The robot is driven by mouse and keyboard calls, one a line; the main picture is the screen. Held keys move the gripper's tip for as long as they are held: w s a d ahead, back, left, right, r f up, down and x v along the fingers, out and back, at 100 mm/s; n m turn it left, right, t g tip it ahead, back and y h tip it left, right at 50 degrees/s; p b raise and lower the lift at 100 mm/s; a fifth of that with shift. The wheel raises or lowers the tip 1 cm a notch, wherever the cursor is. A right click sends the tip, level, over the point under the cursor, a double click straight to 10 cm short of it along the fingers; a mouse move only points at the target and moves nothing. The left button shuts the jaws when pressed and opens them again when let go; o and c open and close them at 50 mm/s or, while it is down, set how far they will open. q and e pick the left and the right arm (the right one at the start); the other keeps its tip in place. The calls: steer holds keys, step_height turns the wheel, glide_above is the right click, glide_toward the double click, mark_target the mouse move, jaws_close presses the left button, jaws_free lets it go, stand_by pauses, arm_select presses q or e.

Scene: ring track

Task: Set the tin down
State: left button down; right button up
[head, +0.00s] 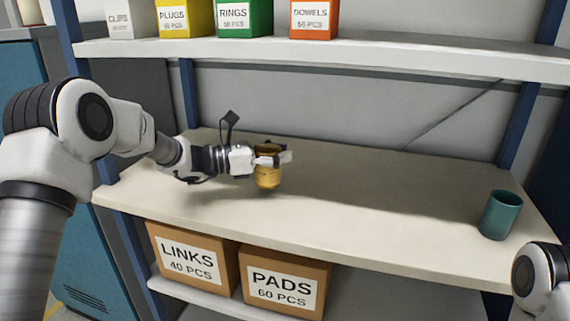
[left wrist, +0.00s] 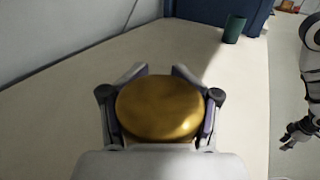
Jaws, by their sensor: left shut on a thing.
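A gold tin (head: 268,176) is upright in my left gripper (head: 272,158), over the left half of the beige shelf board (head: 370,215). In the left wrist view the tin's round gold lid (left wrist: 160,107) sits between the two fingers, which close on its sides. Its lower part is hidden there. I cannot tell from the head view whether its base touches the board. My right gripper is not in the head view; only part of my right arm shows at the lower right. In the left wrist view my right gripper (left wrist: 298,135) hangs beside the board, too small to judge.
A teal cup (head: 499,215) stands at the board's right end. Boxes labelled LINKS (head: 190,268) and PADS (head: 284,282) sit on the shelf below. Several small labelled boxes, including a green RINGS box (head: 243,18), stand on the shelf above. The middle of the board is clear.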

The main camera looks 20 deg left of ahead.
arm_select(q)
steer(key=f, duration=0.1)
steer(key=w+f, duration=0.1)
steer(key=f, duration=0.1)
steer(key=shift+f, duration=0.25)
steer(key=shift+c, duration=1.2)
jaws_free()
steer(key=shift+s, duration=0.1)
steer(key=v, duration=1.2)
